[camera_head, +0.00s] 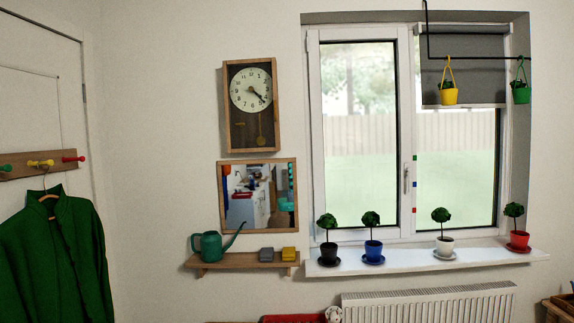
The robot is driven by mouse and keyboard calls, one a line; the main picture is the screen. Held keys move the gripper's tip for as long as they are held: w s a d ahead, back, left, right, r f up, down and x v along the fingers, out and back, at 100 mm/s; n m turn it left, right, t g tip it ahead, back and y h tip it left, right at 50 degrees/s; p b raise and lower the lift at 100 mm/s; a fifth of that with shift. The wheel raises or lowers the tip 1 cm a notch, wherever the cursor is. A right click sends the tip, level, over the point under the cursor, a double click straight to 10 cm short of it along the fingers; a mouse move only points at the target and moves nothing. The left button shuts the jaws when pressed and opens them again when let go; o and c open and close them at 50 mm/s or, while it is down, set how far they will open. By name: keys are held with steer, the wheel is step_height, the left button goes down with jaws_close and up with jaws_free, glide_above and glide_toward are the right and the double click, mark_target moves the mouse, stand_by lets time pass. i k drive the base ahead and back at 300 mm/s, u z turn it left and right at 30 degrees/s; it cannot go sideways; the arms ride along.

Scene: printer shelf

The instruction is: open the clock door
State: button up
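A wooden wall clock (251,106) hangs on the wall left of the window. It has a round pale dial (250,89) with dark numerals and a pendulum (260,128) below it on a dark back. A light wood frame surrounds the front. The clock door appears closed, and I cannot make out its edge or hinge clearly. My gripper is not in this view, and nothing touches the clock.
A mirror (257,196) hangs just below the clock. Under it a wooden shelf (222,263) holds a green watering can (209,246) and two small blocks. Potted plants line the windowsill (404,259). A green jacket (55,250) hangs at left.

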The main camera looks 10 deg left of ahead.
mark_target(273, 60)
steer(key=u, duration=0.1)
steer(key=i, duration=1.3)
steer(key=u, duration=0.45)
steer(key=i, duration=1.95)
steer(key=u, duration=0.3)
